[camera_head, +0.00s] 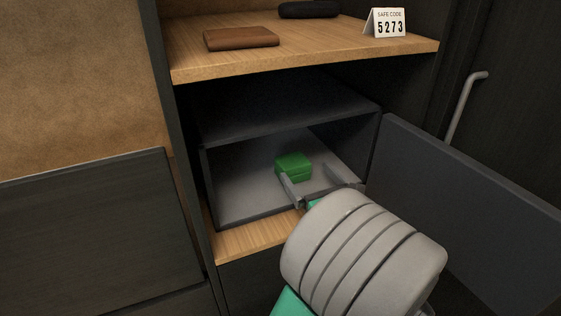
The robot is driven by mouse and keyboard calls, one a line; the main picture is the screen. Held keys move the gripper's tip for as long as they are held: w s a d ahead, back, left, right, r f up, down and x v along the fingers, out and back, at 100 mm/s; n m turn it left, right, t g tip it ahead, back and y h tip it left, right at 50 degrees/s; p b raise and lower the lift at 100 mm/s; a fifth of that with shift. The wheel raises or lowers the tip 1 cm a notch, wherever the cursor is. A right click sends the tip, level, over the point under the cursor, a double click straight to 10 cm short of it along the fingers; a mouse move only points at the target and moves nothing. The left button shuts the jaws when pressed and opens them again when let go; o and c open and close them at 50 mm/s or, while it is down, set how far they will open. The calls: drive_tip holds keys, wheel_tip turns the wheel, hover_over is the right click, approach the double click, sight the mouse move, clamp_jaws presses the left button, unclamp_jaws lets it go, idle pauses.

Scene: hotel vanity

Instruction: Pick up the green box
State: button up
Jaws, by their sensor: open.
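The green box (293,166) sits on the grey floor inside an open dark safe (228,190). My gripper (318,183) reaches in at the safe's front opening from the lower right. Its two fingers are spread apart. The left finger's tip is close to the front of the green box; I cannot tell whether it touches. The right finger is off to the right of the box, with bare safe floor between. Nothing is held. My wrist hides part of the safe's front edge.
The safe door (470,215) stands open to the right. A wooden shelf (330,47) above bears a brown wallet (241,38), a dark case (308,9) and a card reading "SAFE CODE 5273" (387,23). The safe's walls and roof bound the space around the box.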

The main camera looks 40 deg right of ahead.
sight(293, 160)
drive_tip(key=x, duration=0.5)
drive_tip(key=a+x, duration=0.1)
drive_tip(key=x, duration=0.1)
drive_tip(key=shift+w+d+f, duration=0.1)
drive_tip(key=shift+w+d, duration=0.05)
drive_tip(key=shift+w, duration=0.35)
drive_tip(key=shift+s, duration=0.1)
drive_tip(key=c, duration=1.6)
